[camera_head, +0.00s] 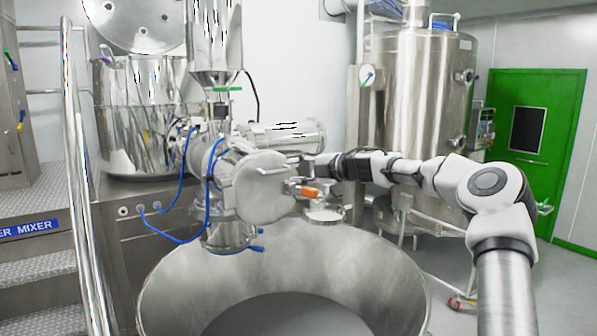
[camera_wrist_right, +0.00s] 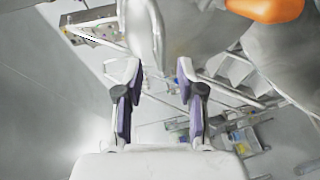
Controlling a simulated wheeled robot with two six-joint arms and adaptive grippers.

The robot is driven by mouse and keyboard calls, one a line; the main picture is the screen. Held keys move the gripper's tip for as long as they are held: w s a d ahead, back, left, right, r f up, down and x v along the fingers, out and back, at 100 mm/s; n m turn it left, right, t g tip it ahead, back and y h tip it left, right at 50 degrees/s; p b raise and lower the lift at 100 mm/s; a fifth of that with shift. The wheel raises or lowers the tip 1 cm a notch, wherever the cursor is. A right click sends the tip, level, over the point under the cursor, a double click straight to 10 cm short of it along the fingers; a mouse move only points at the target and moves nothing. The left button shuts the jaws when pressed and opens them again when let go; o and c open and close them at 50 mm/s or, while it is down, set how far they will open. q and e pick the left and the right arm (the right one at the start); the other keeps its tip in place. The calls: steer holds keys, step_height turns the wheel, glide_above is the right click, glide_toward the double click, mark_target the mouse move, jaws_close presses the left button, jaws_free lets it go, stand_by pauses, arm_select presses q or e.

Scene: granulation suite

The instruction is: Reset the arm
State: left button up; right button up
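My right arm comes in from the right in the head view and reaches to the middle. Its gripper (camera_head: 312,167) is beside the steel machine with the round cover (camera_head: 263,187), just above an orange handle (camera_head: 310,192). In the right wrist view the two fingers of the gripper (camera_wrist_right: 157,85) stand apart with nothing held between them. The orange handle (camera_wrist_right: 265,9) shows at the top right there, outside the fingers. Whether the gripper touches the machine cannot be told. My left arm and gripper are not in view.
A large open steel bowl (camera_head: 175,285) stands below the machine. Blue hoses (camera_head: 180,185) hang on the left. A tall steel tank (camera_head: 425,95) stands behind my right arm. Metal stairs with a handrail (camera_head: 75,150) are at left, a green door (camera_head: 562,130) at right.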

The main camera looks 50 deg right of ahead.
steer(key=shift+s, duration=0.35)
steer(key=shift+w, duration=0.15)
